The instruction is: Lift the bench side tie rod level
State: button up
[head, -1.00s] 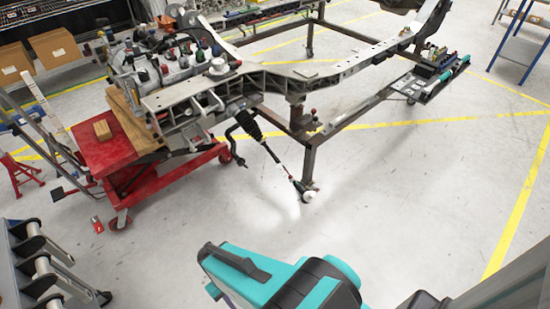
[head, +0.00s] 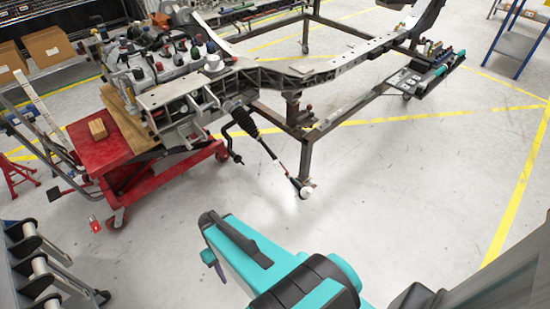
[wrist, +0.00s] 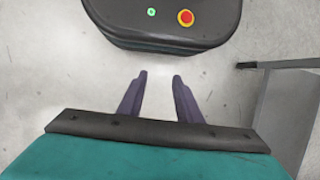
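The tie rod (head: 268,150) hangs from the near side of the chassis frame in the head view. It has a black ribbed boot (head: 243,121) at its upper end and slopes down to the right. Its lower end (head: 305,192), with a pale round part, is close to the foot of a frame leg. My gripper (wrist: 158,74) shows two dark purple fingers apart with only floor between them in the wrist view. In the head view one finger (head: 211,258) shows below my teal arm, well in front of the rod. The tie rod is not in the wrist view.
A red lift cart (head: 100,150) with wooden blocks stands under the engine at left. A rack with rollers (head: 40,270) is at lower left. A tool tray (head: 425,75) is on the frame's right side. The floor between my arm and the frame is clear.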

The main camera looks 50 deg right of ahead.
jog(key=w+d+r+t+y, duration=0.1)
jog(key=w+d+r+t, duration=0.2)
jog(key=w+d+r, duration=0.55)
jog(key=t, duration=0.6)
send_near(274, 156)
jog(key=r, duration=0.1)
jog(key=s+r, duration=0.1)
jog(key=shift+s+d+r+h+b, duration=0.15)
jog(key=shift+r+h+b, duration=0.15)
jog(key=shift+r, duration=0.1)
jog(key=shift+f, duration=0.15)
jog(key=shift+p+x, duration=0.7)
jog(key=shift+x, duration=6.1)
jog(key=shift+s, duration=0.15)
grip_shut()
